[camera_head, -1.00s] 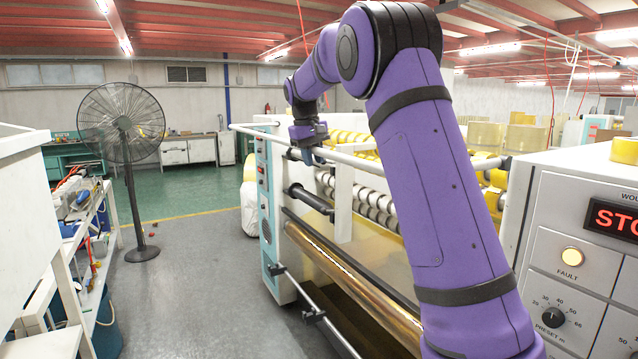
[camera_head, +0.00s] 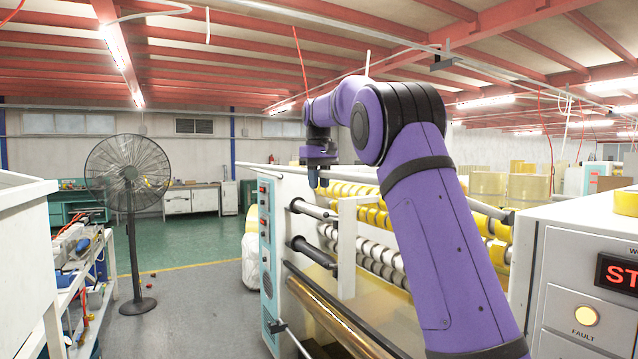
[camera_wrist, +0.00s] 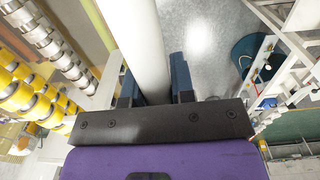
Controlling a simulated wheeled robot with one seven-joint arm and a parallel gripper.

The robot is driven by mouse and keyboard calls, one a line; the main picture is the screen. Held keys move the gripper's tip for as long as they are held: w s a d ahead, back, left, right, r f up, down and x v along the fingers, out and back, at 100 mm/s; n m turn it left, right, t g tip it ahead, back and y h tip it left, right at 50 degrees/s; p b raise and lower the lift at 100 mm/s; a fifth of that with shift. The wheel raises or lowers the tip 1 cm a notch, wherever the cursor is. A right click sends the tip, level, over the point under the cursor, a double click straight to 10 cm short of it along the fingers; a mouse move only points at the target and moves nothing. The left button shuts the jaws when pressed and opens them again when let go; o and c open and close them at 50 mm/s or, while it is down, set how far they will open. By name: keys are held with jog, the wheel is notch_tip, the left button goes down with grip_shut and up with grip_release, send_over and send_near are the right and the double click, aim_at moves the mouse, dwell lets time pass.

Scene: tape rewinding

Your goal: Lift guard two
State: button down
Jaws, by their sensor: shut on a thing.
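A long pale guard bar (camera_head: 275,168) runs across the upper front of the winding machine in the head view; it appears to be guard two, though no label shows. My gripper (camera_head: 313,178) points down onto this bar near its left part. In the wrist view the white bar (camera_wrist: 146,40) passes between the two dark fingers of my gripper (camera_wrist: 155,85), which are shut on it. The bar's right part is hidden behind my purple arm in the head view.
The machine's panelled end (camera_head: 268,230) stands below the bar, with dark rollers (camera_head: 312,250) and yellow tape rolls (camera_head: 375,216) behind. A control cabinet (camera_head: 560,265) is at right. A fan (camera_head: 128,172) and cluttered shelf (camera_head: 78,260) stand left.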

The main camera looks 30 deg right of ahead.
jog(key=shift+a+r, duration=0.1)
jog(key=shift+r, duration=0.2)
jog(key=c, duration=1)
grip_release()
jog(key=shift+f, duration=0.1)
notch_tip(320, 180, up, 10)
jog(key=shift+w+f, duration=0.15)
jog(key=shift+f, duration=0.1)
jog(key=shift+r, duration=0.65)
jog(key=shift+s+a, duration=0.1)
jog(key=shift+s, duration=0.1)
